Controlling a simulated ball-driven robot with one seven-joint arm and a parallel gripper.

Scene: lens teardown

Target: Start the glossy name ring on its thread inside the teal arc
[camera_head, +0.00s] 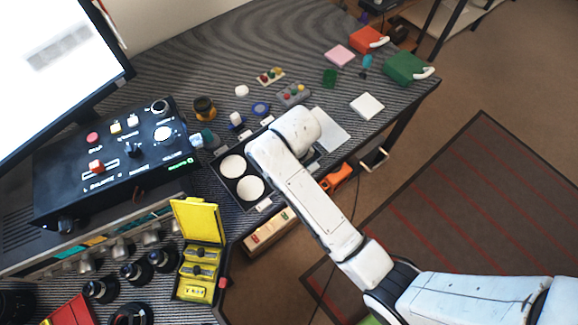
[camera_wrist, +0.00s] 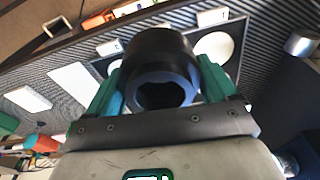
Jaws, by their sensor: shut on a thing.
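My gripper (camera_wrist: 160,82) shows in the wrist view with its two teal fingers shut on a black, round, hollow part (camera_wrist: 160,48). The part has a dark opening facing the camera; I cannot tell whether it is the glossy name ring or a tool or barrel around it. The gripper is above or beside a dark tray with round white pads (camera_head: 259,204), one of which also shows behind the held part in the wrist view (camera_wrist: 215,46). In the head view my white arm hides the gripper and the held part. No thread or teal arc can be made out.
A black control box (camera_head: 115,195) and monitor stand at the left. A yellow case (camera_head: 200,225) stands open at the front, near several black lens parts (camera_head: 133,272). White sheets (camera_head: 328,130), small coloured blocks (camera_head: 293,94) and a green pouch (camera_head: 405,68) lie toward the back right.

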